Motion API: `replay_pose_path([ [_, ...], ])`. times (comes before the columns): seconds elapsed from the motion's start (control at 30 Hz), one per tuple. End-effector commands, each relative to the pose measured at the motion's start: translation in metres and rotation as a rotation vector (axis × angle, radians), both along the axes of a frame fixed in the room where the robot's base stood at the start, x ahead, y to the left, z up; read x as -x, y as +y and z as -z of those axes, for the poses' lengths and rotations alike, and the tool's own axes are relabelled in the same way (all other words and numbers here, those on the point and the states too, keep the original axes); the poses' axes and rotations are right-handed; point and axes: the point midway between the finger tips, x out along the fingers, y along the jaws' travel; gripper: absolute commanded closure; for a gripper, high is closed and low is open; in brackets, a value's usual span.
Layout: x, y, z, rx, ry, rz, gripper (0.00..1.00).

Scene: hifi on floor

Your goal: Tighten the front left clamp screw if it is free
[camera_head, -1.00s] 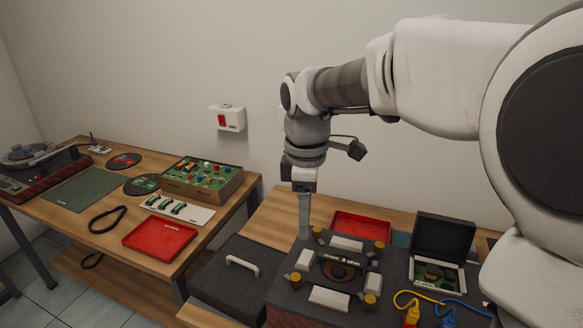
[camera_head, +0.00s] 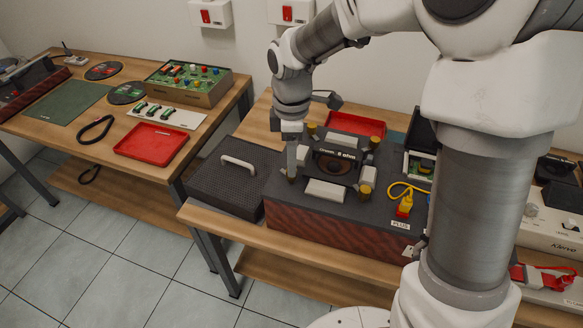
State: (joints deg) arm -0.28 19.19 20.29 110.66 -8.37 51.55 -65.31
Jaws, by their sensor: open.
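A dark-topped box with a reddish wood front (camera_head: 335,223) stands on the right-hand bench. On it a speaker driver (camera_head: 334,166) lies among pale clamp blocks, with an "8 ohm" label behind it. Brass-coloured clamp screws show at the back left (camera_head: 312,129), back right (camera_head: 374,142) and front right (camera_head: 365,191). My gripper (camera_head: 292,170) points down at the front left corner, its jaws open. The front left clamp screw (camera_head: 291,179) is mostly hidden by the fingers. I cannot tell whether they touch it or how tight it is.
A dark perforated case with a white handle (camera_head: 238,163) stands close to the left of the box. Yellow leads (camera_head: 405,205) lie on its right side. A red tray (camera_head: 356,124) and an open dark case (camera_head: 420,138) are behind. A second bench stands at left.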

Motion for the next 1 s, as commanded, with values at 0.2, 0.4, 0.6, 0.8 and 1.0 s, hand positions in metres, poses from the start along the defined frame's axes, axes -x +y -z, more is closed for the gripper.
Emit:
replay_pose_path([
  [0.2, 0.000, 0.000, 0.029, 0.000, 0.001, 0.000, 0.38],
  [0.4, 0.000, 0.000, 0.035, 0.000, 0.001, 0.000, 0.38],
  [0.6, 0.000, 0.000, 0.034, 0.000, 0.000, 0.000, 0.40],
  [0.8, 0.000, 0.000, 0.034, 0.000, 0.000, 0.000, 0.76],
  [1.0, 0.000, 0.000, 0.034, 0.000, 0.000, 0.000, 1.00],
])
